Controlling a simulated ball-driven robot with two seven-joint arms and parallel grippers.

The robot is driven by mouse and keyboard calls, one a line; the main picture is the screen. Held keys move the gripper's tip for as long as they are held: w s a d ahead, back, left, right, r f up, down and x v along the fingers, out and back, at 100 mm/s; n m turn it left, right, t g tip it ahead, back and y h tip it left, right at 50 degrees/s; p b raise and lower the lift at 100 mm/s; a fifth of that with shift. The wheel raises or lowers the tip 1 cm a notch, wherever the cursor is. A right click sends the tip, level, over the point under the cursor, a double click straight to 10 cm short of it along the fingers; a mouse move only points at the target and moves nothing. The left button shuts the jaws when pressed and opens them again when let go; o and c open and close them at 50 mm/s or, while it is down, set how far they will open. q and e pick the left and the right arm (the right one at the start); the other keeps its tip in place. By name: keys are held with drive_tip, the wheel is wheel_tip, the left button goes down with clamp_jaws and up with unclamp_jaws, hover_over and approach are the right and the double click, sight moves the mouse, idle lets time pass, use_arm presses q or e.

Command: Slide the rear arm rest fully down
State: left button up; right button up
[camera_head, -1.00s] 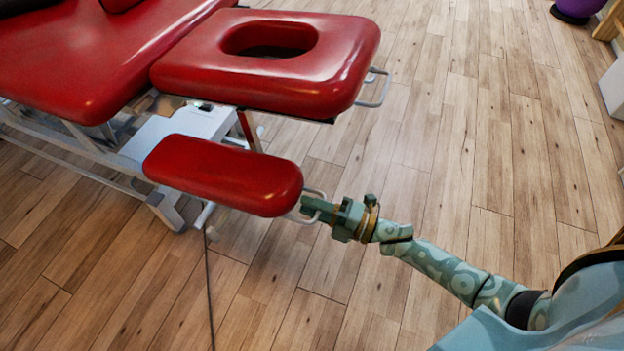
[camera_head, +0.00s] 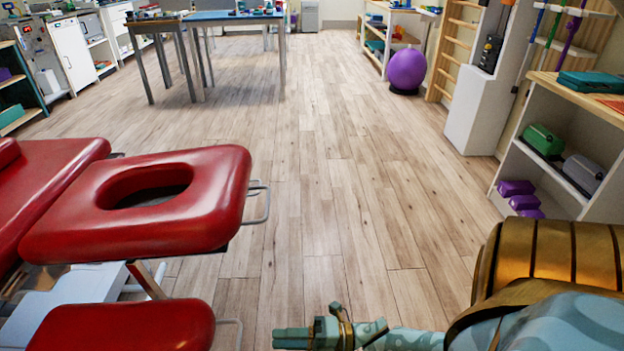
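The red padded arm rest (camera_head: 125,328) is at the bottom left, cut off by the lower picture edge. A thin metal handle (camera_head: 240,328) sticks out from its right end. It sits lower than the red headrest (camera_head: 215,195) with the oval face hole. My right gripper (camera_head: 276,338) is at the bottom middle, to the right of the handle and apart from it in the picture. Its two fingers point left and look close together; whether they are open is unclear. Nothing shows between them. My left gripper is not in view.
The headrest has its own metal handle (camera_head: 262,203). Wooden floor (camera_head: 330,180) is clear ahead. A shelf (camera_head: 560,180) with purple blocks stands at right. A purple ball (camera_head: 407,70) and a blue table (camera_head: 230,16) are farther back.

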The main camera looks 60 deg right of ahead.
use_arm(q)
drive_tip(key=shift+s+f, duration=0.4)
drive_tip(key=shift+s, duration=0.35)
use_arm(e)
drive_tip(key=v, duration=0.5)
drive_tip(key=shift+f, duration=0.1)
